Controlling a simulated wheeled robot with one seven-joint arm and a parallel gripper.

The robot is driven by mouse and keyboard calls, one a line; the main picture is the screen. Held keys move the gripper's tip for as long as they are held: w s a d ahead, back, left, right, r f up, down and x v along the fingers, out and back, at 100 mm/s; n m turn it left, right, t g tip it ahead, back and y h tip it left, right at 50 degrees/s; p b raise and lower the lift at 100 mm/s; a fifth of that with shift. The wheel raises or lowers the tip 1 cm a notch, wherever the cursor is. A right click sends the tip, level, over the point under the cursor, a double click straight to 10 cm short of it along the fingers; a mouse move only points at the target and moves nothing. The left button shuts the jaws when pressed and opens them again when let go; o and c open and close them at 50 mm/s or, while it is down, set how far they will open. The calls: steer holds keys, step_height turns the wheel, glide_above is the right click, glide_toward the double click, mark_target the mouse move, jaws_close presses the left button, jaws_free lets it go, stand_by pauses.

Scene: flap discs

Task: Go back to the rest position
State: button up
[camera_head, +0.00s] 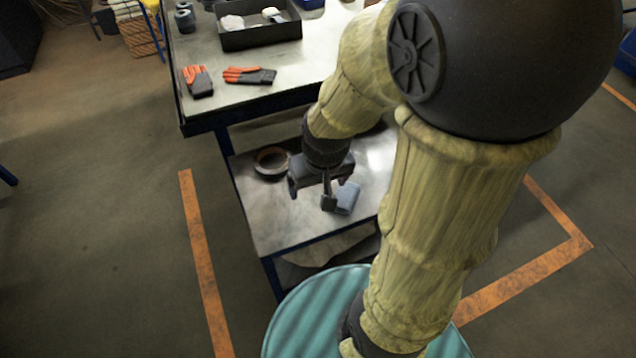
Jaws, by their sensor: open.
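My arm reaches from the lower right up and over to the low metal table (262,222). My gripper (311,199) points down over that table, its two dark fingers apart with nothing seen between them. A round dark disc with a brownish ring (271,162) lies on the table just behind and left of the gripper. A small grey-blue block (347,198) is right beside the right finger; I cannot tell whether they touch. My arm hides part of the table's right side.
A higher workbench (240,97) stands behind, with two orange-and-black gloves (197,80) (249,76) and a black tray (261,37) holding small items. Orange floor lines (203,265) run at both sides.

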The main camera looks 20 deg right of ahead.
steer(key=shift+s+a+r, duration=0.1)
steer(key=shift+s+a, duration=0.05)
steer(key=shift+s, duration=0.1)
steer(key=w+p+v, duration=0.2)
steer(key=p+v, duration=0.6)
steer(key=shift+s+r, duration=0.15)
steer(key=shift+r, duration=0.2)
stand_by(0.8)
